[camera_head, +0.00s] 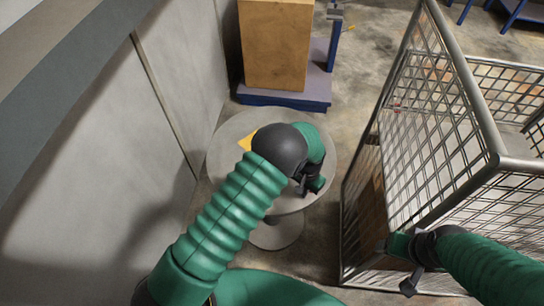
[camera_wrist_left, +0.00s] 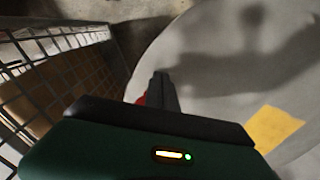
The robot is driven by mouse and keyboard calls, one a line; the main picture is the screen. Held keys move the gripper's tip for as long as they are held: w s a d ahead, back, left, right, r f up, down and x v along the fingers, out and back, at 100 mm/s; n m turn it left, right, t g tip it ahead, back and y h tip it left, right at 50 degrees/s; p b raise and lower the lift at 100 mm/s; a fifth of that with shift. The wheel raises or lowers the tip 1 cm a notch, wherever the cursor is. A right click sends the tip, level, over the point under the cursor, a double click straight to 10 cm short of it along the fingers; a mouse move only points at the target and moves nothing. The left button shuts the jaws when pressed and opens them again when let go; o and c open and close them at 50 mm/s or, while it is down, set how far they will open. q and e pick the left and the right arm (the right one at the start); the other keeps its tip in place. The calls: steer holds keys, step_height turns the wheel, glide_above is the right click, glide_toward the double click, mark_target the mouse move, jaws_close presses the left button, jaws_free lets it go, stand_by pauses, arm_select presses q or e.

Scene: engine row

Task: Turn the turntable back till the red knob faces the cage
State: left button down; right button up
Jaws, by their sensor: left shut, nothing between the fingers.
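The turntable (camera_head: 225,165) is a round grey disc on a pedestal, left of the cage, with a yellow patch (camera_head: 246,142) on top. My left gripper (camera_head: 303,188) is over its right side, near the rim facing the cage. In the left wrist view the shut fingers (camera_wrist_left: 163,88) point at the disc's edge. The red knob (camera_wrist_left: 141,100) shows there as a sliver beside the fingers, mostly hidden; I cannot tell whether they touch. The wire cage (camera_head: 440,120) stands right of the turntable. My right gripper (camera_head: 408,285) hangs by the cage's near side, its jaws unclear.
A wooden crate (camera_head: 275,45) on a blue-edged platform (camera_head: 300,100) stands behind the turntable. A grey wall (camera_head: 160,100) runs along the left. A narrow strip of floor lies between turntable and cage. A brown panel (camera_head: 370,215) shows inside the cage.

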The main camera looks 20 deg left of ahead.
arm_select(q)
steer(key=w, duration=0.1)
steer(key=d+b, duration=0.1)
steer(key=w+b, duration=0.1)
steer(key=shift+w+d+f, duration=0.2)
steer(key=shift+w+d, duration=0.05)
steer(key=shift+w, duration=0.1)
steer(key=shift+w+d+b, duration=0.2)
steer(key=shift+w+b, duration=0.1)
steer(key=shift+b, duration=0.05)
steer(key=shift+w+d+r, duration=0.1)
steer(key=shift+w+d, duration=0.05)
steer(key=shift+w, duration=0.05)
steer(key=shift+r, duration=0.1)
